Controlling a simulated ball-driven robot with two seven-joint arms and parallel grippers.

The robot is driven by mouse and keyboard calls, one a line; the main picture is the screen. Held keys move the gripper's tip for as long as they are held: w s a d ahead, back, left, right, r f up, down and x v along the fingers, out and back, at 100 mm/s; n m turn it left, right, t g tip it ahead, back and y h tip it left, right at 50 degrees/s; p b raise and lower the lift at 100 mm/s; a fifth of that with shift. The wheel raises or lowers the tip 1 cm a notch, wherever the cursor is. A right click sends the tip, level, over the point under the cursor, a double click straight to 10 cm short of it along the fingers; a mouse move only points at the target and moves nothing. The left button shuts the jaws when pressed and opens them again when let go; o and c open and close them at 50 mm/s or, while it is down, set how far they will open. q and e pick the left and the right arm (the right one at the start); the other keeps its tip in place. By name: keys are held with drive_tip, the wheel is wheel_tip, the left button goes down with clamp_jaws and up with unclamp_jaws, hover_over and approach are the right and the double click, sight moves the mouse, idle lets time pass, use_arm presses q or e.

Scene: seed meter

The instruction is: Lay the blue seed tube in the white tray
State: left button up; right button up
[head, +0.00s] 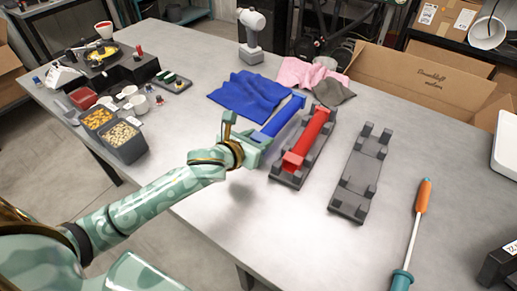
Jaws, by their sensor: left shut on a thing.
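The blue seed tube (283,117) is a long blue bar slanting up and right, just left of the dark rack that holds the red tube. My left gripper (247,138) is shut on the tube's near end. The fingers partly hide that end. I cannot tell clearly how far the tube is above the table. The white tray (507,146) is at the right edge, cut off by the frame. No contents show in its visible part. My right gripper is not in view.
A red tube (307,139) lies in a dark rack (286,178). An empty dark rack (361,173) is to its right. A long tool with an orange handle (424,195) lies on the table between that rack and the tray. Blue cloth (247,93) lies behind.

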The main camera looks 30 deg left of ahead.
use_arm(q)
wheel_tip(320, 180, down, 3)
drive_tip(key=shift+d+f+b, duration=0.1)
drive_tip(key=shift+d+b, duration=0.05)
drive_tip(key=shift+b, duration=0.35)
drive_tip(key=shift+s, duration=0.1)
drive_tip(key=o, duration=1)
